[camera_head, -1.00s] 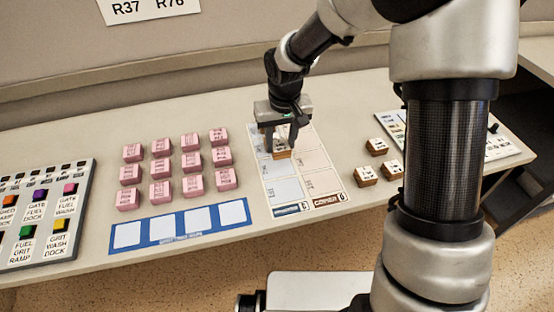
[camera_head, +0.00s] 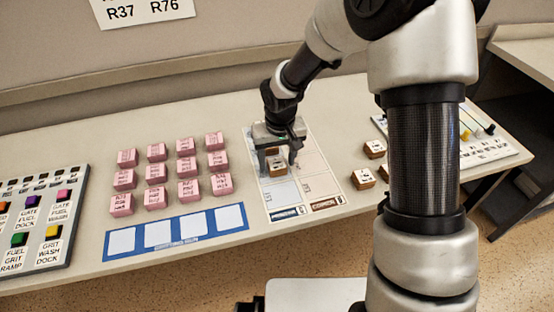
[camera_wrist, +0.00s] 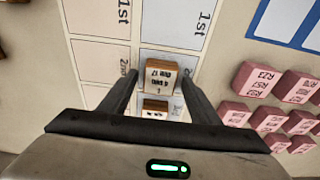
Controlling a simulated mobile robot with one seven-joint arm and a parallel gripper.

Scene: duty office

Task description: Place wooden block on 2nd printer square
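A wooden block (camera_head: 277,168) with a white, printed top is between the fingertips of my gripper (camera_head: 277,160). In the wrist view the block (camera_wrist: 161,78) sits close between both fingers and looks larger than the block behind it, so it seems held above the board. The board (camera_head: 297,190) has a bluish column and a cream column. In the wrist view the block is over the bluish column, beside a "2nd" label; that square is partly hidden. A second wooden block (camera_wrist: 155,106) lies on the same column, partly hidden below my gripper.
Several pink blocks (camera_head: 155,173) stand left of the board, behind a blue strip with white squares (camera_head: 122,241). Loose wooden blocks (camera_head: 362,179) lie to the right. A button panel (camera_head: 40,225) is at far left and a slider panel (camera_head: 487,149) at right.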

